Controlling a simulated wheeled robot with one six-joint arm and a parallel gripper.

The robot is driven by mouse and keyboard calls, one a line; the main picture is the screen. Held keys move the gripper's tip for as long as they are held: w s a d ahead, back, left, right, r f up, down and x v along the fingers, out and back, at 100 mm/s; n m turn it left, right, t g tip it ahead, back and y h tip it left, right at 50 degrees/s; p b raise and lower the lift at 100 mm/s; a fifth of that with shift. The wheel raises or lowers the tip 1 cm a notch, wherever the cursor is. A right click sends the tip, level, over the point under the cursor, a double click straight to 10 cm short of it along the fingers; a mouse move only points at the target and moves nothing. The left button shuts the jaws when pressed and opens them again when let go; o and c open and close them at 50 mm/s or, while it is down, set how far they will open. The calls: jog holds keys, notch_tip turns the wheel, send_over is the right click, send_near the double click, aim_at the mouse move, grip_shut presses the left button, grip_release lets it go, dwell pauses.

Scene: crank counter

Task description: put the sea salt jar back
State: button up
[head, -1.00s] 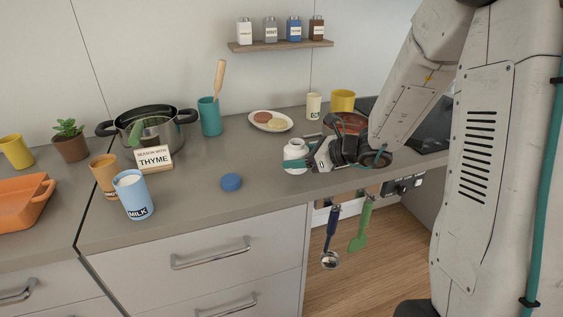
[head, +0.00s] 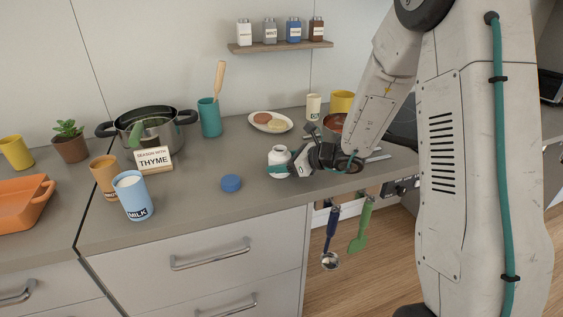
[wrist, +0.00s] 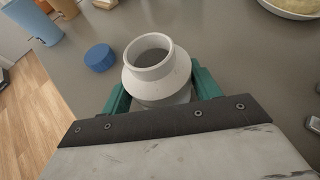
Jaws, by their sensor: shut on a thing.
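A white jar (head: 279,156) with an open mouth and no lid is held over the front part of the counter in the head view. It fills the middle of the wrist view (wrist: 158,80), upright between two teal fingers. No label shows on it, so I cannot read whether it is the sea salt. My gripper (head: 281,169) is shut on the jar from the right; its fingers (wrist: 161,96) also show in the wrist view. I cannot tell whether the jar's base touches the counter. A blue round lid (head: 231,183) lies on the counter to the left of the jar.
A wall shelf (head: 280,46) holds several small labelled jars. A pot (head: 150,125), thyme sign (head: 153,160), milk cup (head: 133,196) and teal utensil holder (head: 209,118) stand left. A plate of food (head: 270,122) lies behind the jar. Counter around the lid is clear.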

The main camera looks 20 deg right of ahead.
jog(key=o, duration=1.1)
jog(key=shift+f, duration=0.1)
